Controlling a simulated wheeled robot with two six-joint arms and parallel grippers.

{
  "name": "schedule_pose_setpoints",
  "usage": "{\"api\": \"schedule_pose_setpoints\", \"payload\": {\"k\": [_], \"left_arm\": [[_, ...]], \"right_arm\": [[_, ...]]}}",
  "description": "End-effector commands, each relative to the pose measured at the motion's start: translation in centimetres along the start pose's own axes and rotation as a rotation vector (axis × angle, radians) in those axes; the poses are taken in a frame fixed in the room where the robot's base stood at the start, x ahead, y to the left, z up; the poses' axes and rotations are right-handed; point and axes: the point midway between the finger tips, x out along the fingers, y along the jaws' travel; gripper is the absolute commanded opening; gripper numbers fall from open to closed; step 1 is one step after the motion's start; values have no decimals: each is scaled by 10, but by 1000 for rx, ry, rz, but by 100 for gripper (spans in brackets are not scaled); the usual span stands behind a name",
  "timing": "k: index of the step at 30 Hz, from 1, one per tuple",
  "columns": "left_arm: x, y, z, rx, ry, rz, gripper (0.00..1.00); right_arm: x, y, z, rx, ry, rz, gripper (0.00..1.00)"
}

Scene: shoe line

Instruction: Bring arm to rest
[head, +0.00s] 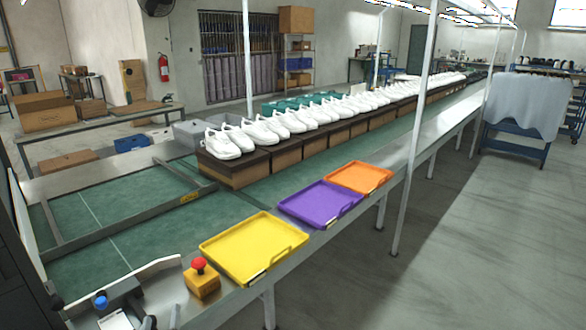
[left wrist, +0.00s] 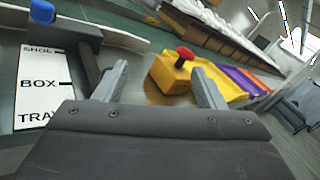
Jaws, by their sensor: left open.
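My left gripper (head: 162,321) shows only by its grey fingertips at the bottom edge of the head view. In the left wrist view both fingers of the left gripper (left wrist: 163,82) are spread apart with nothing between them. Ahead of them stands a yellow box with a red button (left wrist: 184,53), which also shows in the head view (head: 203,286). Left of the fingers is a dark device with a blue knob (left wrist: 42,11), beside a white label card (left wrist: 38,90) reading SHOE, BOX and a partly hidden third word. My right gripper is in neither view.
A yellow tray (head: 253,247), a purple tray (head: 320,203) and an orange tray (head: 358,177) lie empty along the conveyor's near edge. White shoes (head: 268,132) stand in a row on boxes on the green belt (head: 120,222). A white post (head: 413,150) rises by the line.

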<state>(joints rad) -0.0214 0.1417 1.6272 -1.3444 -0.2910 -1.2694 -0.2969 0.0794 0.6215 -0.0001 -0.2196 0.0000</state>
Motion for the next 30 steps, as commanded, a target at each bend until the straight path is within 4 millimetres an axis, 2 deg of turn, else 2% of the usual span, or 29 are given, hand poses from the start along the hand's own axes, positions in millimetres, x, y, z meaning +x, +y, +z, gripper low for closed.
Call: {"api": "schedule_pose_setpoints", "payload": {"k": [3, 6, 9, 12, 15, 18, 24, 30], "left_arm": [[-35, 39, 17, -385, -40, 185, 64], [-70, 69, 21, -724, -71, 352, 64], [-110, 92, 17, -1057, -99, 532, 64], [-155, 105, 8, -1361, -121, 725, 64], [-195, 107, -2, -1596, -137, 905, 64], [-228, 102, -9, -1760, -149, 1056, 64], [-282, 87, -16, -1963, -164, 1315, 64], [-331, 67, -16, -2081, -176, 1557, 64]], "right_arm": [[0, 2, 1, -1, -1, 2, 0], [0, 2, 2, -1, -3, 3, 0], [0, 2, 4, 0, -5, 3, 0], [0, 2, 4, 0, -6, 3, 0], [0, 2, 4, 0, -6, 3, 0], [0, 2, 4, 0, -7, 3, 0], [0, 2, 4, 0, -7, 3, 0], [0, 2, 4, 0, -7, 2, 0]]}}
